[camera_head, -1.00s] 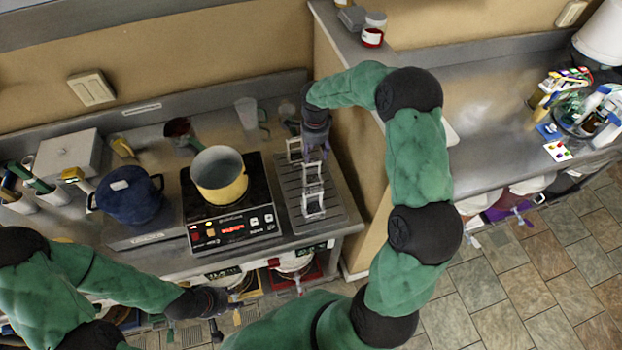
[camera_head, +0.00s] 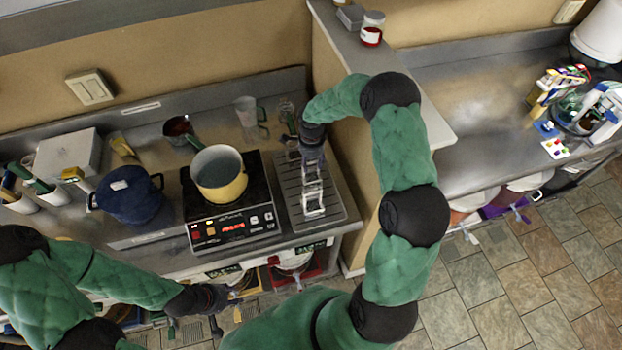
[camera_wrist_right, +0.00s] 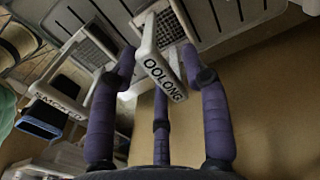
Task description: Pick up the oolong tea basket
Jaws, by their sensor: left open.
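The oolong tea basket (camera_wrist_right: 163,72) has a grey frame with an OOLONG label and a mesh body, seen in the right wrist view. My right gripper (camera_wrist_right: 163,70) has its purple fingers spread around the labelled handle; I cannot tell whether they touch it. In the head view the right gripper (camera_head: 312,158) is low over the far baskets on the drip tray (camera_head: 335,205) and hides part of them. A nearer basket (camera_head: 313,202) stands in view there. My left gripper (camera_head: 220,297) is open and empty in front of the counter.
A basket labelled SMOKED (camera_wrist_right: 58,98) is beside the oolong one. A yellow pot (camera_head: 220,182) sits on the cooker (camera_head: 232,225) left of the drip tray. A partition wall (camera_head: 345,150) rises close to the right.

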